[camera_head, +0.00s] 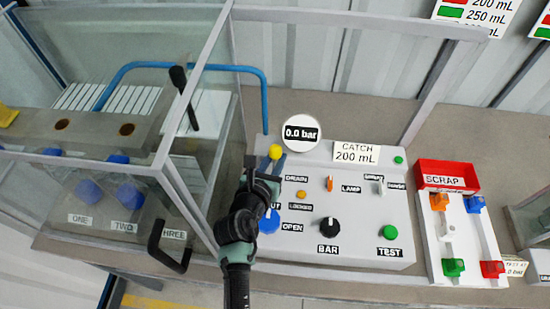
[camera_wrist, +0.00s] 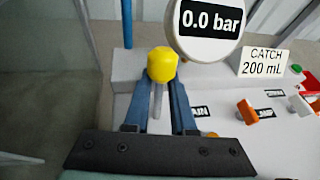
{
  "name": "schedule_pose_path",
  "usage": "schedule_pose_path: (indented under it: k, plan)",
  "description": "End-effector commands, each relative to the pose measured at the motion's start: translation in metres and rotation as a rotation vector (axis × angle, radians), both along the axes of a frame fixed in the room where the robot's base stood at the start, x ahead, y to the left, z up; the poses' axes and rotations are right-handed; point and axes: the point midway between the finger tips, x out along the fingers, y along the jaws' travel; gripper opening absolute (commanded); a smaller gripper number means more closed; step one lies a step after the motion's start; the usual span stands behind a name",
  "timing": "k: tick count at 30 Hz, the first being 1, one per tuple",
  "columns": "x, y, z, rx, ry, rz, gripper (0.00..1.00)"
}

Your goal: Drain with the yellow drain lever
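The yellow drain lever (camera_head: 275,152) has a round yellow knob on a thin grey stem and stands at the console's upper left, near the DRAIN label. My gripper (camera_head: 272,168) is at the lever, just below the knob. In the wrist view the knob (camera_wrist: 162,64) is at the fingertips, and the grey stem shows between the two blue fingers (camera_wrist: 162,92). The knob hides part of the fingertips, so I cannot tell whether they press on the lever. The round gauge (camera_head: 301,133) reads 0.0 bar. The catch display (camera_head: 357,152) reads 200 mL.
The grey console (camera_head: 350,215) also carries an orange lamp switch, a black BAR knob (camera_head: 328,228), a blue knob (camera_head: 269,221) and a green TEST button (camera_head: 390,233). A glass enclosure (camera_head: 190,160) stands close on the left.

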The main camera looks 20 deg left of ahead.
Motion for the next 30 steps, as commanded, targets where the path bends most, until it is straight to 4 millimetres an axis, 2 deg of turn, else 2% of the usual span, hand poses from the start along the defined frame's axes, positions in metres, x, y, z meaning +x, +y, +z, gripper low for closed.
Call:
schedule_pose_path:
  k: [1,3,30]
  plan:
    - [-0.0001,0.0000,0.0000,0.000,0.000,0.000,0.13]
    - [-0.0002,0.0001,0.0001,0.000,0.000,0.000,0.00]
    - [0.0016,0.0011,0.0046,0.003,-0.010,0.002,0.00]
